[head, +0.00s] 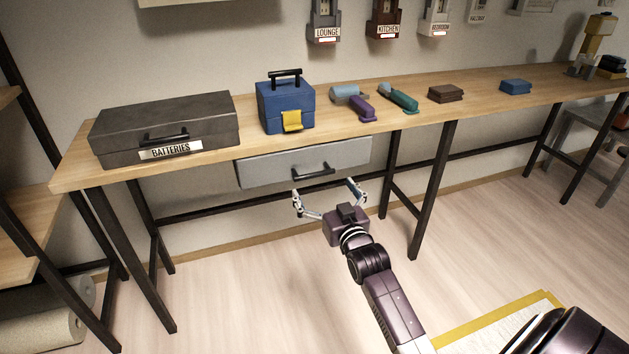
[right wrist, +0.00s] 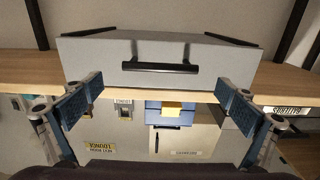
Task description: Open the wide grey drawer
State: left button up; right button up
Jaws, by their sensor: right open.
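The wide grey drawer (head: 265,170) hangs under the bench's front edge, left of the middle in the head view. Its front looks in line with that edge, so it appears shut. It has a black bar handle (head: 313,171). My right gripper (head: 325,190) is open and empty, just in front of and below the handle. In the right wrist view, which is upside down, the drawer front (right wrist: 95,57) and its handle (right wrist: 160,66) lie ahead of the spread fingers (right wrist: 160,92), apart from them. My left gripper is not in view.
On the wooden bench (head: 220,160) stand a grey batteries case (head: 205,120), a blue toolbox (head: 272,110) with a yellow latch, and several small items to the right. Dark bench legs (head: 432,190) stand right of my gripper. The floor in front is mostly clear.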

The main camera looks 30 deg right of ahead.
aim_at(314, 175)
jog(key=b+x, duration=0.1)
jog(key=x, duration=0.5)
jog(key=shift+w+f, duration=0.1)
jog(key=shift+w, duration=0.1)
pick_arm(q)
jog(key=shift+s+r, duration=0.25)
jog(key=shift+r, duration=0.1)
